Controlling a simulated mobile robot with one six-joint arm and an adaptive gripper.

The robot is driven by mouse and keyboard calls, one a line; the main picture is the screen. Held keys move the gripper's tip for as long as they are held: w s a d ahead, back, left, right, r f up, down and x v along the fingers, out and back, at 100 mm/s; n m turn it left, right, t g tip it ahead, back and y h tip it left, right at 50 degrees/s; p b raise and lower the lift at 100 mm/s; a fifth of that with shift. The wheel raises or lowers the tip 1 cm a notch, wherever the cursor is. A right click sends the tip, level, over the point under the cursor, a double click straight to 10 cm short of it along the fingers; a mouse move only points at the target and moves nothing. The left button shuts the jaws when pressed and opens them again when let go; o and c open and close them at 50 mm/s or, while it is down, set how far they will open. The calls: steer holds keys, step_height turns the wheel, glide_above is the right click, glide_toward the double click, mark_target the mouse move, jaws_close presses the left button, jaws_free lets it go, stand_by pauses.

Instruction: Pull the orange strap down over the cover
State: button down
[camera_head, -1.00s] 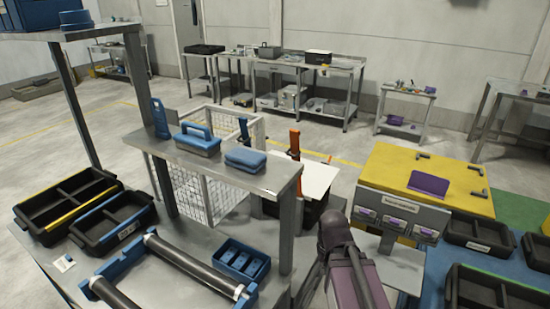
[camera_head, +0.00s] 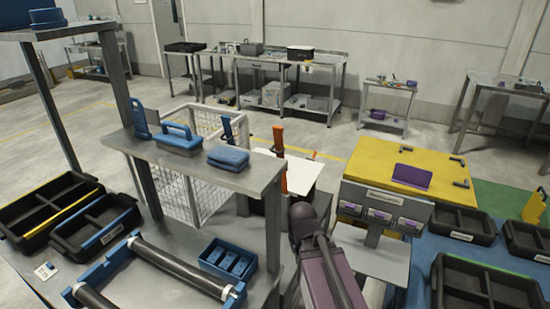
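A second orange piece (camera_head: 284,181) shows lower down, at the panel's left side. The white panel (camera_head: 303,174) may be the cover; it lies behind the grey shelf and above something dark. My purple and dark arm rises from the bottom, with its dark joint just below and in front of the panel. My gripper is not visible, so its hold cannot be seen.
A grey shelf (camera_head: 190,172) with blue tools stands left of the strap. A wire cage (camera_head: 178,190) is behind it. A yellow-topped unit (camera_head: 400,168) stands to the right. Black trays (camera_head: 478,290) lie at the lower right. Open floor lies behind.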

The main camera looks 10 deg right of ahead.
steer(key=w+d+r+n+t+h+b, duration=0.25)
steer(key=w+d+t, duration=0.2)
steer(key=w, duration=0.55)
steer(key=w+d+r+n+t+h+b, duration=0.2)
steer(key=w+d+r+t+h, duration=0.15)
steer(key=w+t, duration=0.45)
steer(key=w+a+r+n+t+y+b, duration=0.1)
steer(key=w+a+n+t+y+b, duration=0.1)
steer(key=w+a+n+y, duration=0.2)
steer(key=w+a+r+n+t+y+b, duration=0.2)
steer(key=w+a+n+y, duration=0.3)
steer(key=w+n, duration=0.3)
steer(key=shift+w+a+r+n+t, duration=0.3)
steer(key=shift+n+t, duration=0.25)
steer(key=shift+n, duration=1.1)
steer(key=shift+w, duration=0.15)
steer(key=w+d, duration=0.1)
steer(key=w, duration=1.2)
